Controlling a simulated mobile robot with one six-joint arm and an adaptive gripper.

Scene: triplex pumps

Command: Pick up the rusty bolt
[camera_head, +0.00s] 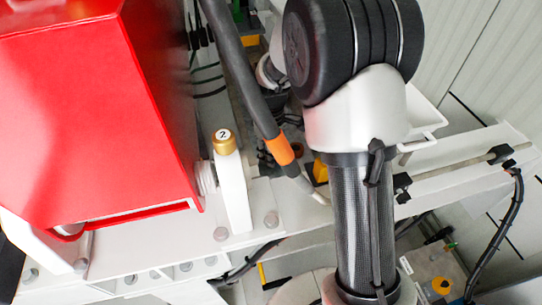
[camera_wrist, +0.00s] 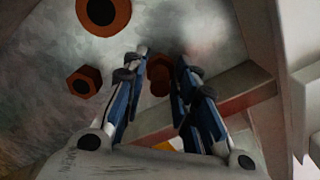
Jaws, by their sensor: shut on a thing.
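The rusty bolt (camera_wrist: 160,76) is a small reddish-brown piece in the upper middle of the wrist view. It shows between the two blue-padded fingers of my gripper (camera_wrist: 162,70), close to the fingertips. My gripper is shut on it, though the exact contact is dim and partly covered by the fingertips. In the head view my own arm stands at right of centre; my gripper and the rusty bolt cannot be made out there.
In the wrist view, a rusty hex nut (camera_wrist: 84,81) and a larger rusty ring (camera_wrist: 104,14) sit on the grey surface left of my fingers. A beam (camera_wrist: 215,98) crosses at right. The head view shows a red housing (camera_head: 95,115) and a white frame (camera_head: 470,175).

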